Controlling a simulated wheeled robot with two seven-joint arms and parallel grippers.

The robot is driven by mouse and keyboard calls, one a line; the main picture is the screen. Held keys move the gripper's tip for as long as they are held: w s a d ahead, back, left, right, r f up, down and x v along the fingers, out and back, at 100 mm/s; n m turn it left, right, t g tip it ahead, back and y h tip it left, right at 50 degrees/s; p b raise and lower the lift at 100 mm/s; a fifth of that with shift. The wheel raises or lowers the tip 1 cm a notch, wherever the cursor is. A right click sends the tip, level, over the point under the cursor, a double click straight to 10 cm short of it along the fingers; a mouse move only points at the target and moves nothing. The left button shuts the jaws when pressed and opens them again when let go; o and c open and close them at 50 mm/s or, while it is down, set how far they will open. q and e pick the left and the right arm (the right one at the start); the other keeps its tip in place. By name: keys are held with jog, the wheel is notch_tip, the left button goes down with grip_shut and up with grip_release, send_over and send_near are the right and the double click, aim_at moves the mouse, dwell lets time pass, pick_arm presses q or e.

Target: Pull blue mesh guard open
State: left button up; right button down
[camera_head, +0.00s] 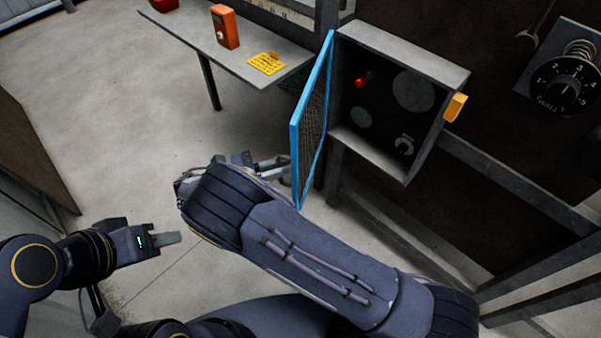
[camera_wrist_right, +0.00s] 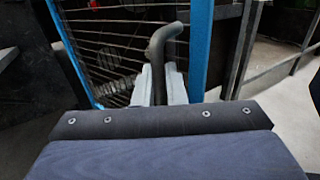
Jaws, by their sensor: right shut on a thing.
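The blue mesh guard (camera_head: 312,125) is a blue-framed door with dark mesh. In the head view it stands swung out from the left side of a grey box (camera_head: 402,75). My right gripper (camera_head: 272,166) is at the guard's near side, partly hidden behind my arm. In the right wrist view, my right gripper (camera_wrist_right: 160,85) is shut on the guard's dark bent handle (camera_wrist_right: 163,42). The blue frame (camera_wrist_right: 200,45) and mesh wires show behind it. My left gripper (camera_head: 168,239) hangs at the lower left, away from the guard. Its finger gap is not clear.
Inside the box are a red part (camera_head: 364,79) and round grey discs. A yellow block (camera_head: 455,107) sits on the box's right edge. A shelf (camera_head: 215,45) at the upper left carries an orange device (camera_head: 225,27) and a yellow card (camera_head: 267,64). A numbered dial (camera_head: 566,83) is at right.

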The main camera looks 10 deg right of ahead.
jog(key=shift+w+a+m+g+b, duration=0.15)
jog(key=shift+w+a+m+g, duration=0.15)
jog(key=shift+w+a+g, duration=0.35)
jog(key=shift+w+a+m+g+b, duration=0.15)
jog(key=shift+w+a+m+g, duration=0.25)
jog(key=shift+a, duration=0.4)
jog(key=shift+s, duration=0.1)
jog(key=c, duration=1.6)
grip_release()
jog(key=shift+d, duration=0.1)
